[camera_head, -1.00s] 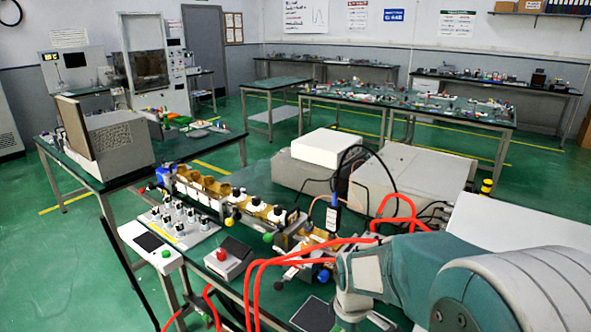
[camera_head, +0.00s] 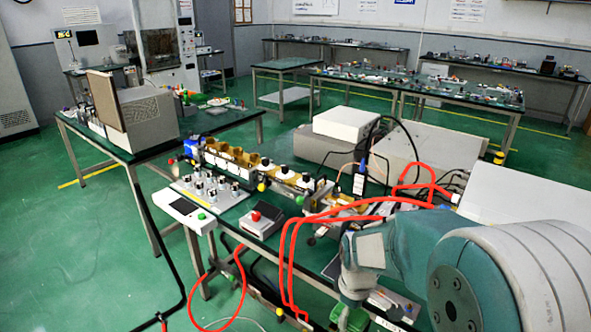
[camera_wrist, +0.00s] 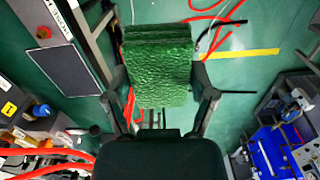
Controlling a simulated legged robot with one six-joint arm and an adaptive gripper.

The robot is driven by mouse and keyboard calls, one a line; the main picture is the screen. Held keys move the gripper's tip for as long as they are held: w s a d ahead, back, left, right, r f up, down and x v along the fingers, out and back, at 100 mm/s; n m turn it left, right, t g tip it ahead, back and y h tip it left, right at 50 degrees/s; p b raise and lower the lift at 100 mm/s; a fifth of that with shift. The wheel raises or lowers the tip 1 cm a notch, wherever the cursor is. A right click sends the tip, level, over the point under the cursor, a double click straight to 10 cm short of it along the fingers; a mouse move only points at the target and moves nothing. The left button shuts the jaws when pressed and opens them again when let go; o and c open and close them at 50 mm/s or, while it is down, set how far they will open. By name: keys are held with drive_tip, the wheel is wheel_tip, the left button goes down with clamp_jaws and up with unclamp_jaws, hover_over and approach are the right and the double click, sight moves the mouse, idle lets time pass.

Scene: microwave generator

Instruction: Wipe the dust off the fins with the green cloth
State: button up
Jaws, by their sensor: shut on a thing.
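The green cloth (camera_wrist: 158,60) is a thick, folded, textured pad in the wrist view. My gripper (camera_wrist: 160,84) is shut on it, with one finger on each side. Floor shows beyond the cloth, and it looks apart from any equipment. In the head view a bit of the green cloth (camera_head: 354,319) shows at the bottom edge below my wrist, and my fingers are mostly hidden. A row of bench equipment with brass-coloured parts (camera_head: 232,160) stands on the table, left of my arm. I cannot make out the fins or any dust.
Red hoses (camera_head: 330,215) loop over the table front and beside my arm. A red-button box (camera_head: 257,219) and a panel of knobs (camera_head: 205,190) sit near the front edge. Grey-white cabinets (camera_head: 425,150) stand behind. A blue tray (camera_wrist: 268,155) is at lower right in the wrist view.

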drive_tip(key=w+d+f+m, duration=0.4)
drive_tip(key=w+f+m, duration=0.6)
drive_tip(key=shift+d+f, duration=0.3)
drive_tip(key=shift+f, duration=0.1)
